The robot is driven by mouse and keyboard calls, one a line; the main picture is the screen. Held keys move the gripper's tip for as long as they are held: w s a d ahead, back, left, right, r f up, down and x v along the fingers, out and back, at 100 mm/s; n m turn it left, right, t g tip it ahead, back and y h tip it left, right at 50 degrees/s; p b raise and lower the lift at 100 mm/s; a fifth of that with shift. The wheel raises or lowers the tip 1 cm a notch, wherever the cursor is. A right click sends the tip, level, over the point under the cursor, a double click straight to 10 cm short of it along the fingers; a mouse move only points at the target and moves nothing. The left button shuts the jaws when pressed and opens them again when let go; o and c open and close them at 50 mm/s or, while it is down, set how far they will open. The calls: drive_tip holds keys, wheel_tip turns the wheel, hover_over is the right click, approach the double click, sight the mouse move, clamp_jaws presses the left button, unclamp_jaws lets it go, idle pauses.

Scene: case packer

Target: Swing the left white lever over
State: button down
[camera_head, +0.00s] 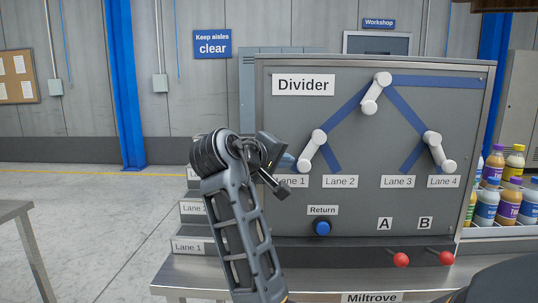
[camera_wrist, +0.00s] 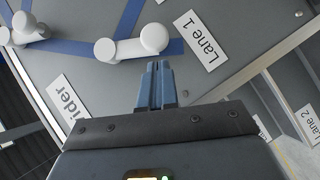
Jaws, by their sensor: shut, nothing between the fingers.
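The left white lever (camera_head: 312,152) is on the grey Divider panel. It slants from its upper pivot down and left, its free end beside the Lane 1 label. It also shows in the wrist view (camera_wrist: 128,46), with its knob near that label. My gripper (camera_head: 288,160) is shut and empty, just left of the lever's lower end. In the wrist view its blue fingertips (camera_wrist: 158,66) lie close to the knob, with a small apparent gap; I cannot tell whether they touch. The gripper partly covers the Lane 1 label (camera_head: 293,181) in the head view.
The top white lever (camera_head: 375,93) and right white lever (camera_head: 440,152) share the panel (camera_head: 350,225). A blue Return button (camera_head: 322,228) and red knobs (camera_head: 401,260) sit lower. Bottles (camera_head: 509,202) stand at right. Open floor lies left.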

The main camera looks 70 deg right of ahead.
sight(299, 166)
drive_tip(key=shift+s+d+f, duration=0.3)
drive_tip(key=shift+s+d, duration=0.05)
drive_tip(key=shift+s, duration=0.15)
drive_tip(key=shift+s+f+p, duration=0.1)
drive_tip(key=shift+f+p, duration=0.1)
drive_tip(key=shift+p, duration=0.1)
drive_tip(key=shift+s+d+f+n+h, duration=0.1)
drive_tip(key=shift+s+f+n+h, duration=0.05)
drive_tip(key=shift+n+h, duration=0.2)
drive_tip(key=shift+s+d+f+n+g+h+p, duration=0.1)
drive_tip(key=shift+s+f+n+g+h+p, duration=0.25)
drive_tip(key=shift+n+p, duration=0.35)
drive_tip(key=s+d+f+n+h+p, duration=0.2)
drive_tip(key=s+n+h+p, duration=0.1)
drive_tip(key=s+n, duration=0.3)
drive_tip(key=shift+d+f+n+h, duration=0.3)
drive_tip(key=shift+f+n+h, duration=0.15)
drive_tip(key=shift+h, duration=0.45)
drive_tip(key=shift+s+g, duration=0.1)
drive_tip(key=shift+g, duration=0.15)
